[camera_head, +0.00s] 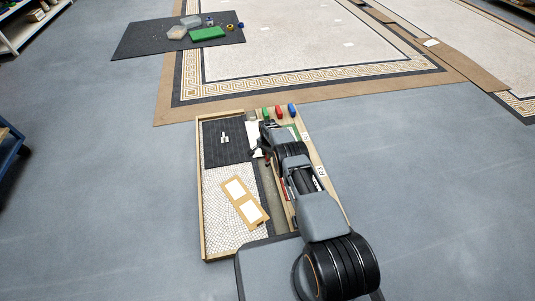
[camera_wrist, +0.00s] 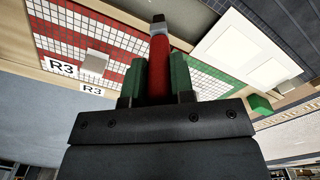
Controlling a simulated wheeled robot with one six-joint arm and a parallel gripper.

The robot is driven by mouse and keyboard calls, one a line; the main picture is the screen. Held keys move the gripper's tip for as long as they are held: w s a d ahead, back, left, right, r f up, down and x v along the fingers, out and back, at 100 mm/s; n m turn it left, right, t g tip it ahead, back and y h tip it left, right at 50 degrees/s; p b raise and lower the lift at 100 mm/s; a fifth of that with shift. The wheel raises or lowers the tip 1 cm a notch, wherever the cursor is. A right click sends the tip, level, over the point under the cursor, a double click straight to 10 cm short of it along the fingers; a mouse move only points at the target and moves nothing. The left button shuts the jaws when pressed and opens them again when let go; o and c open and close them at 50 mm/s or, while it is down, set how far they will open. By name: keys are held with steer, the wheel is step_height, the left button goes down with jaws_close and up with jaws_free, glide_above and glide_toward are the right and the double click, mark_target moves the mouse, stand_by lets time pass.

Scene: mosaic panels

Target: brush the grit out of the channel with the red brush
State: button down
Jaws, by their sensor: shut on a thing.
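My gripper (camera_wrist: 159,78) has green finger pads and is shut on the red brush (camera_wrist: 159,62). The brush's red handle lies between the pads, and a pale metal-like band and dark end show beyond it. In the head view my gripper (camera_head: 261,151) hangs over the upper part of the wooden-framed panel; the brush cannot be made out there. A narrow grey-brown strip, seemingly the channel (camera_head: 268,190), runs between the pale mosaic and the right-hand side of the frame. My arm hides part of it. I cannot make out grit.
A tan card with two white windows (camera_head: 244,202) lies on the pale mosaic (camera_head: 215,222). Small white pieces (camera_head: 224,138) lie on the dark section. Green, red and blue items (camera_head: 278,111) stand at the far edge. Red and green tile grids (camera_wrist: 75,30) show in the wrist view.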

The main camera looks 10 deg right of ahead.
steer(key=shift+f, duration=0.1)
steer(key=f+b, duration=0.1)
steer(key=a+f+b, duration=0.1)
steer(key=b, duration=0.1)
steer(key=shift+f, duration=0.15)
steer(key=shift+a+f+b, duration=0.4)
steer(key=shift+a+f, duration=0.05)
steer(key=shift+f, duration=0.4)
steer(key=shift+f, duration=0.25)
stand_by(2.4)
steer(key=shift+s, duration=0.1)
steer(key=shift+s+p, duration=0.85)
steer(key=shift+p, duration=0.9)
steer(key=shift+s, duration=0.1)
